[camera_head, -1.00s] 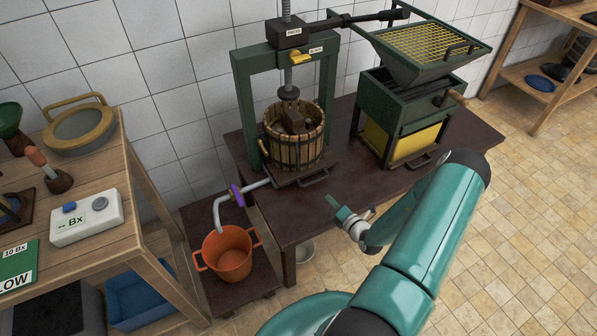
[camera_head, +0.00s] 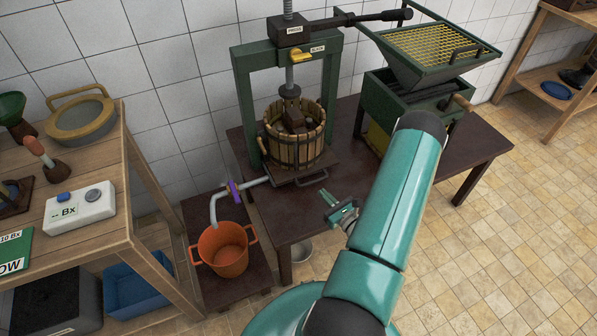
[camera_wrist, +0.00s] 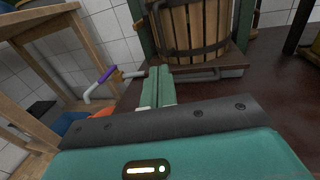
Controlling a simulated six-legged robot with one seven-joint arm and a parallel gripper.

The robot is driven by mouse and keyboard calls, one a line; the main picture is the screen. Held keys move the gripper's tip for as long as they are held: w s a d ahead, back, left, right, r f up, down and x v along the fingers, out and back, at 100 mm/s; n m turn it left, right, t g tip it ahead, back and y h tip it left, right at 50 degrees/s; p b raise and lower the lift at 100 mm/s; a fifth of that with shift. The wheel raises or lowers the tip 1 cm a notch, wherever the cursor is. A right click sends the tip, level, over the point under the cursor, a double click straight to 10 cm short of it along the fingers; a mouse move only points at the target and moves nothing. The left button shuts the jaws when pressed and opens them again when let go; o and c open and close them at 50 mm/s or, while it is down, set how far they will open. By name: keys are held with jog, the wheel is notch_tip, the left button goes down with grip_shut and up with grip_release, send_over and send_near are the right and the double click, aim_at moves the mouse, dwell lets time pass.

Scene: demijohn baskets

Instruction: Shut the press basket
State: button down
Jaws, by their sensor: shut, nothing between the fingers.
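The press basket (camera_head: 294,148), made of wooden staves with dark hoops, stands on the press bed (camera_head: 307,173) inside the green press frame (camera_head: 247,105). Dark wooden blocks (camera_head: 294,118) and the screw show at its top. In the wrist view the basket (camera_wrist: 192,30) stands upright just beyond my fingers; whether its side is fully closed I cannot tell. My gripper (camera_head: 340,211) is shut and empty, in front of and below the basket, apart from it, near the table's front edge. It also shows in the wrist view (camera_wrist: 160,75).
A green crusher with a yellow grid (camera_head: 430,48) stands right of the press on the dark table (camera_head: 470,142). A spout with a purple valve (camera_head: 234,191) leads towards an orange bucket (camera_head: 226,250). A wooden shelf table (camera_head: 110,215) stands at left.

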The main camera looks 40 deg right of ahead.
aim_at(296, 165)
jog(key=w, duration=0.4)
jog(key=w+d, duration=0.1)
jog(key=w, duration=0.8)
jog(key=shift+w+d+f, duration=0.1)
jog(key=shift+w+d, duration=0.1)
jog(key=shift+w, duration=0.2)
jog(key=w, duration=0.2)
jog(key=w+d, duration=0.1)
jog(key=w, duration=0.1)
jog(key=shift+d, duration=0.1)
jog(key=shift+s, duration=0.1)
